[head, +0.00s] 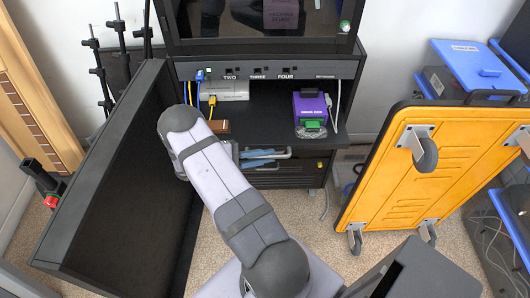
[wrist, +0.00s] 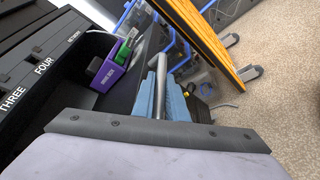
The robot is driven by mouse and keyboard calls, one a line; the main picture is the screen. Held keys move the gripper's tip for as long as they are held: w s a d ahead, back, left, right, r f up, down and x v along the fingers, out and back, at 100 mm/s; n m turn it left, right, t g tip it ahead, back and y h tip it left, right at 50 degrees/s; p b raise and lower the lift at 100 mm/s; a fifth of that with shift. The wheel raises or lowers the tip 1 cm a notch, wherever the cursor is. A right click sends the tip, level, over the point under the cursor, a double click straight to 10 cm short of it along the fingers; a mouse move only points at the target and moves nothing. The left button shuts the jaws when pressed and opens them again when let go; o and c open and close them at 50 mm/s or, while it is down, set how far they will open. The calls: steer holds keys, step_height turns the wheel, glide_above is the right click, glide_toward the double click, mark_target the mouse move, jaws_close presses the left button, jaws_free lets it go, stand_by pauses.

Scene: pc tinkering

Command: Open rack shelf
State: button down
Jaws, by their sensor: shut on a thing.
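The rack (head: 262,70) is a black cabinet with a port panel labelled TWO, THREE and FOUR. A black shelf (head: 262,125) extends below that panel. A grey metal bar handle (head: 285,155) is at the shelf's front, above a dark lower unit (head: 290,178). In the wrist view the handle (wrist: 160,85) runs between the blue fingers of my gripper (wrist: 161,100). My gripper is shut on the handle. In the head view my gripper (head: 258,158) shows partly at the handle, with my arm hiding the left part of the shelf front.
A purple box (head: 309,108) with a green part and a grey device (head: 224,91) with cables sit on the shelf. An open black door (head: 125,170) stands at left. An orange wheeled panel (head: 425,165) leans at right. Carpet (head: 305,222) in front is partly clear.

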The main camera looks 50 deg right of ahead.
steer(key=s+a+p, duration=0.3)
steer(key=s+a, duration=1)
steer(key=shift+s+a+p, duration=0.3)
steer(key=c, duration=2)
jaws_free()
steer(key=shift+c, duration=0.2)
steer(key=b+v, duration=0.1)
steer(key=v, duration=0.6)
steer(key=shift+a, duration=0.15)
steer(key=shift+w+r, duration=0.1)
steer(key=shift+r, duration=0.05)
